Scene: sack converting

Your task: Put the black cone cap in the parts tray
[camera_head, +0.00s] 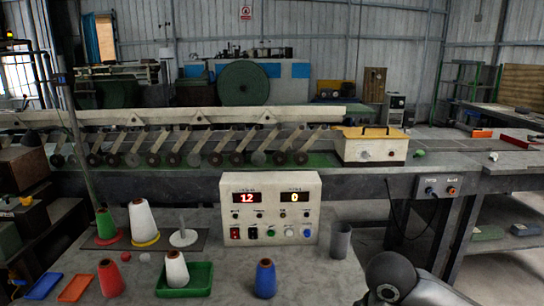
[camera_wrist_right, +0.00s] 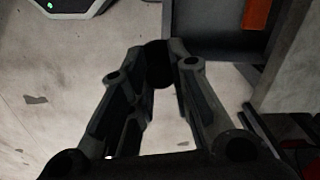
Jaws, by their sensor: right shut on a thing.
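My right gripper (camera_wrist_right: 160,62) shows in the right wrist view, shut on a dark rounded thing, the black cone cap (camera_wrist_right: 158,72), which sits between its fingertips. The cap is dark against dark fingers, so its outline is hard to make out. A pale surface lies below it. In the head view only a dark part of my right arm shows at the lower right; the gripper and cap are not visible there. A green tray (camera_head: 206,291) stands on the front table with a white cone in it. I cannot tell which tray is the parts tray. My left gripper is not in view.
A blue tray (camera_head: 43,287) and an orange tray (camera_head: 74,288) lie at the front left. Red (camera_head: 110,278) and blue (camera_head: 265,279) cones stand nearby. A control box (camera_head: 270,208) and a grey cup (camera_head: 340,240) stand behind. The table right of the blue cone is clear.

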